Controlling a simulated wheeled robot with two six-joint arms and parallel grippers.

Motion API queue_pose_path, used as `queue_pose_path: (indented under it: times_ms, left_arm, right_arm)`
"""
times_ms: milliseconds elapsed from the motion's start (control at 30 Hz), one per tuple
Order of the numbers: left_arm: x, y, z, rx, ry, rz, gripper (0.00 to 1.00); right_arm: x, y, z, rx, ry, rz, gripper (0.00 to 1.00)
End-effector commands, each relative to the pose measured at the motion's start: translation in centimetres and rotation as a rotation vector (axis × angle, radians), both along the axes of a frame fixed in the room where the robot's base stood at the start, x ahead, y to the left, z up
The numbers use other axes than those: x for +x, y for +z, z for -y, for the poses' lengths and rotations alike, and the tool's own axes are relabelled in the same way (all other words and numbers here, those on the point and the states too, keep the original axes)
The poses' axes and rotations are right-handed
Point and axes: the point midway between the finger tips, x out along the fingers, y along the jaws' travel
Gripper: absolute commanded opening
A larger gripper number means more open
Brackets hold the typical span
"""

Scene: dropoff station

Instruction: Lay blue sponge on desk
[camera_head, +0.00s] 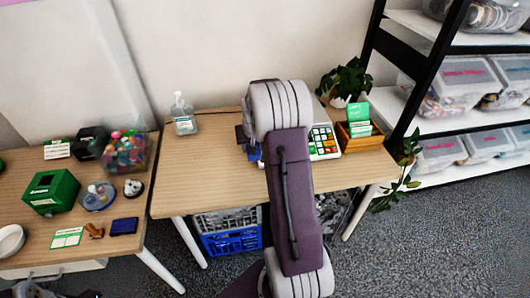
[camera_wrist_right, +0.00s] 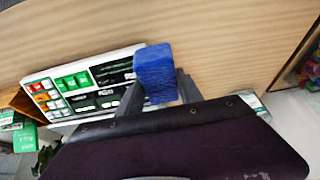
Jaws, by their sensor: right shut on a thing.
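The blue sponge (camera_wrist_right: 155,75) is a small block held between the two fingers of my right gripper (camera_wrist_right: 158,92) in the right wrist view. The gripper is shut on it. The wood-topped desk (camera_head: 200,185) stands in the middle of the head view, and my right arm reaches over it. In the head view the arm hides most of the gripper, and only a bit of blue (camera_head: 254,153) shows beside it. I cannot tell whether the sponge touches the desk. My left gripper cannot be made out.
On the desk are a sanitizer bottle (camera_head: 183,116), a keypad device (camera_head: 323,142), a wooden box (camera_head: 362,137) with a green card and a plant (camera_head: 343,82). The desk's left front is clear. A second table (camera_head: 85,220) with several items stands left; shelves (camera_head: 462,126) stand right.

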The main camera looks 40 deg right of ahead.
Motion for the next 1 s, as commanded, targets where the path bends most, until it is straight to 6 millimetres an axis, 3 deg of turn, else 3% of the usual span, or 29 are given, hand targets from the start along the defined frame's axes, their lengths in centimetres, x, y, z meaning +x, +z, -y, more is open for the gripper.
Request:
queue_pose_path:
  times_ms: [167,500,600,867,1000]
  left_arm:
    - [0.0,-0.1,0.0,0.000,0.000,0.001,0.00]
    - [0.0,-1.4,0.0,0.000,0.000,0.000,0.00]
    - [0.0,-1.6,0.0,0.000,0.000,0.000,0.00]
    - [0.0,-1.7,0.0,0.000,0.000,0.000,0.00]
    - [0.0,-2.2,0.0,0.000,0.000,0.000,0.00]
  right_arm:
    - [0.3,-0.4,-0.3,0.000,-0.002,-0.001,0.10]
    - [5.8,-5.8,-7.1,0.000,0.003,-0.001,0.10]
    - [6.9,-6.7,-8.3,0.000,0.001,0.000,0.10]
    - [7.4,-7.4,-9.0,0.000,-0.003,0.000,0.10]
    - [7.3,-9.8,-9.0,0.000,-0.003,-0.002,0.10]
